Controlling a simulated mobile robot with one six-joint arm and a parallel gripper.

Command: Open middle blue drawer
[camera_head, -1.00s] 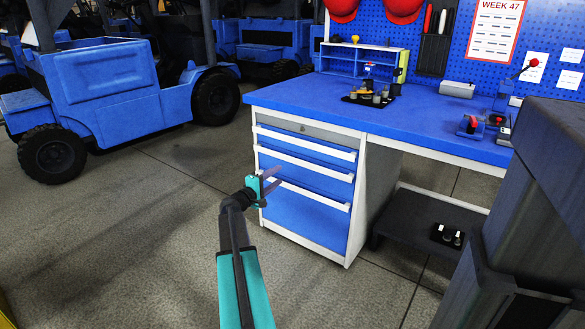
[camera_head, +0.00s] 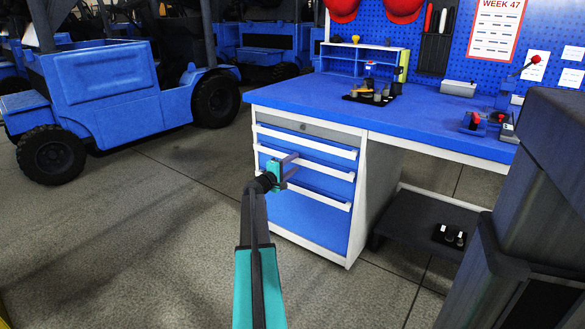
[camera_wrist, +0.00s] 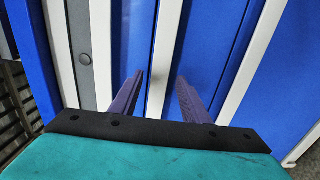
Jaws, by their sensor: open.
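The middle blue drawer (camera_head: 326,185) is in the drawer unit at the left end of the workbench, and it looks shut. Its long white handle (camera_head: 325,171) runs along its top edge; it also shows in the wrist view (camera_wrist: 164,58), turned nearly upright. My gripper (camera_head: 296,162) is open and empty, in front of the left half of this handle. In the wrist view its two dark fingers (camera_wrist: 159,80) stand on either side of the handle. I cannot tell whether the fingertips reach past the handle's front.
An upper white handle (camera_head: 325,148) and a lower white handle (camera_head: 325,200) lie close on either side. A grey panel with a lock (camera_head: 303,127) is above. The blue benchtop (camera_head: 430,120) overhangs the unit.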

